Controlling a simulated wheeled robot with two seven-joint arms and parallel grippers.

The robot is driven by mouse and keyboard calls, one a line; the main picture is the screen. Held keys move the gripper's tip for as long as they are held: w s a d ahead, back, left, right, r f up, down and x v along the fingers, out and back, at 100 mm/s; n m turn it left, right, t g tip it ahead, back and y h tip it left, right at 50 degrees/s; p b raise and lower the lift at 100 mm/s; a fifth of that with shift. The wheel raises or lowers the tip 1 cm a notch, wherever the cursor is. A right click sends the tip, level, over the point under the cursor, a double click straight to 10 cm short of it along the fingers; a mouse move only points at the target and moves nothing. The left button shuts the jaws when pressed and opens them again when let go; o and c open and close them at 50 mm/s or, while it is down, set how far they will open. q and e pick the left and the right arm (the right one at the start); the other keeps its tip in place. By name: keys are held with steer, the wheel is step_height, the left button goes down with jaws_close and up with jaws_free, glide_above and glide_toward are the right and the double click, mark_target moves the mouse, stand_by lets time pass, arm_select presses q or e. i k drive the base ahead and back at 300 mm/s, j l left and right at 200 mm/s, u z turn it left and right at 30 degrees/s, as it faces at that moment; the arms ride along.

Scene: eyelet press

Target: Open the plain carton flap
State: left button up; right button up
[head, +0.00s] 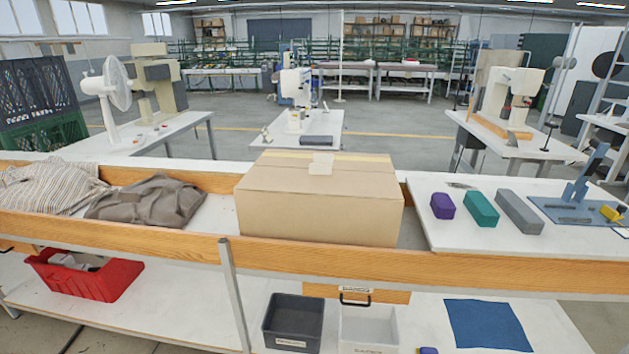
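The plain brown carton (318,211) stands on the workbench, in the middle of the head view, behind the wooden front rail. Its top looks closed. A paler strip (350,157) runs along the far part of the top, and a small pale tab (321,163) lies across it near the middle. I cannot tell from here whether the tab is tape. Neither of my grippers shows in this view, so nothing of mine is seen touching the carton.
Folded cloth (150,200) lies left of the carton. A purple block (442,206), a teal block (481,209), a grey block (519,212) and a blue press (584,190) stand to its right. The wooden rail (420,262) runs along the front. Bins (293,320) sit below.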

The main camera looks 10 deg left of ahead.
mark_target(320, 179)
steer(key=i+j+z, duration=0.15)
steer(key=i, duration=0.3)
steer(key=i+j+z, duration=0.15)
steer(key=i, duration=0.25)
steer(key=i+j+z, duration=0.2)
steer(key=i, duration=0.2)
